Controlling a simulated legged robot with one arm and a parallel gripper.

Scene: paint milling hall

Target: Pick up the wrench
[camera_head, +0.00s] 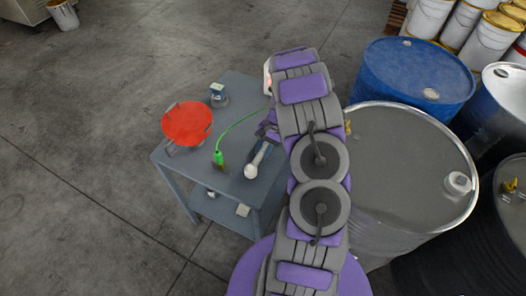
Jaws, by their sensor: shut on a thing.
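A slim grey tool with a pale round end, which looks like the wrench (258,158), slants over the near right part of the blue-grey table (232,93). My gripper (267,137) is at its upper end and is shut on it. My arm reaches in from the lower right and partly hides the gripper and the right side of the table. I cannot tell whether the tool touches the tabletop.
A red round-topped thing (187,122), a small blue-grey item (218,95) and a green cable (232,130) are on the table. A grey-topped drum (405,165) and a blue drum (412,75) crowd the right. Floor (80,170) at left is clear.

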